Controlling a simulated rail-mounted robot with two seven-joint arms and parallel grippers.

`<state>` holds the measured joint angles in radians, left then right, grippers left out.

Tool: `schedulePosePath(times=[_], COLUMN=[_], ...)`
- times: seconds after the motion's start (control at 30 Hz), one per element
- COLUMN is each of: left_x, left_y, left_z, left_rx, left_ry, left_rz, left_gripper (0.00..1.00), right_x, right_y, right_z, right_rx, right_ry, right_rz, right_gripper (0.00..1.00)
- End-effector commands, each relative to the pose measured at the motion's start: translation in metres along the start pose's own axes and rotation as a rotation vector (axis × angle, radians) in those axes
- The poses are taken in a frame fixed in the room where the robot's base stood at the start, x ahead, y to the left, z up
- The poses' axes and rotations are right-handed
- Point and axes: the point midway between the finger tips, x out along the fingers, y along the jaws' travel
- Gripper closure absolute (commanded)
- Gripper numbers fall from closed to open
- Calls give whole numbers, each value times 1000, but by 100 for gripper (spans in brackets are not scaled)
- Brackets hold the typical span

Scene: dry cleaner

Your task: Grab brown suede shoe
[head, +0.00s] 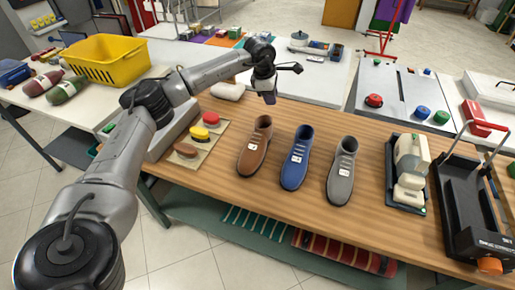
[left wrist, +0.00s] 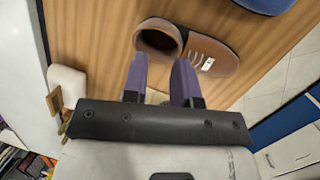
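The brown suede shoe (head: 255,146) stands on the wooden counter, left of a blue shoe (head: 297,160) and a grey shoe (head: 342,172). It has laces and a small white tag. My left gripper (head: 269,97) is above the counter, behind the brown shoe's heel end. In the left wrist view, the two purple fingers of my left gripper (left wrist: 160,76) are apart with nothing between them. They point at the open collar of the brown shoe (left wrist: 207,52), whose near edge they partly overlap. My right gripper is not in view.
A mat (head: 200,158) with red, yellow and brown brushes lies left of the shoes. A white roll (head: 228,91) lies behind. A cream device (head: 410,165) and a black press (head: 465,210) stand at the right. A yellow basket (head: 107,60) is at far left.

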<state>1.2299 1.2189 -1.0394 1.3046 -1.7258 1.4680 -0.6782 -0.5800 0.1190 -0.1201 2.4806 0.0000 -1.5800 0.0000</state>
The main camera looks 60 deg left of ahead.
Motion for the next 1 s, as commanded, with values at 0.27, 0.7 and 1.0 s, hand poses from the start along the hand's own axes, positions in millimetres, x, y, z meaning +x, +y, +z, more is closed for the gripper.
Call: schedulePosePath(times=[0.27,0.7,1.0], left_x=[-6,54,77], left_y=[-26,-36,-40], left_z=[-35,-49,-54], left_rx=[128,176,175], left_ry=[210,210,207], left_rz=[-172,-182,-180], left_gripper=[74,74,74], right_x=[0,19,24], right_y=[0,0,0], right_z=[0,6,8], right_rx=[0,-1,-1], right_ry=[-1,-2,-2], right_rz=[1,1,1], right_gripper=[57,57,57])
